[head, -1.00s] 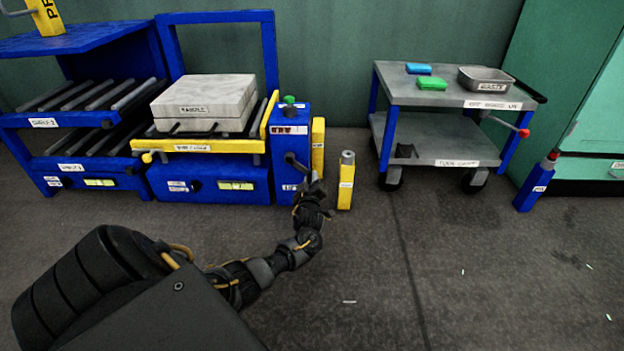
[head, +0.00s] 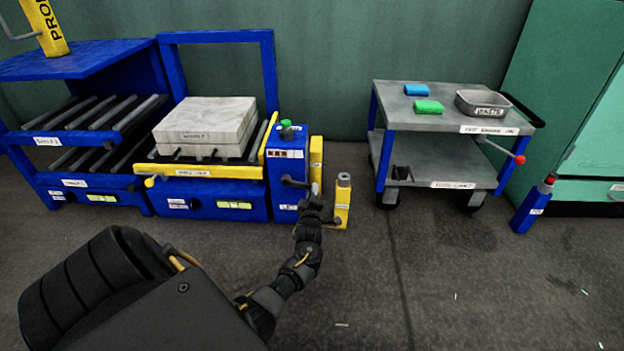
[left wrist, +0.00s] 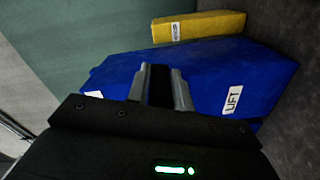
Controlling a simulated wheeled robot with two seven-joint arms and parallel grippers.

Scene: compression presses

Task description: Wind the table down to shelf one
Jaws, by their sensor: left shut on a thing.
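The yellow-edged lift table (head: 230,173) stands in its blue frame, carrying a grey slab-like block (head: 205,124). Its edge appears a little above the lower roller shelf (head: 75,183), labelled as shelf one, and below the upper shelf (head: 60,141). The blue lift box (head: 287,205) stands at the table's right, with a dark crank (head: 294,182) on its front. My left gripper (head: 314,193) is shut at the crank's outer end. In the left wrist view its fingers (left wrist: 160,88) close around a dark handle in front of the blue box (left wrist: 215,78). My right gripper is out of view.
A yellow post (head: 342,203) stands close to the right of my left gripper. A grey tool cart (head: 450,124) with a waste tray (head: 483,104) is farther right, beside a blue post (head: 532,206). The floor in front is clear.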

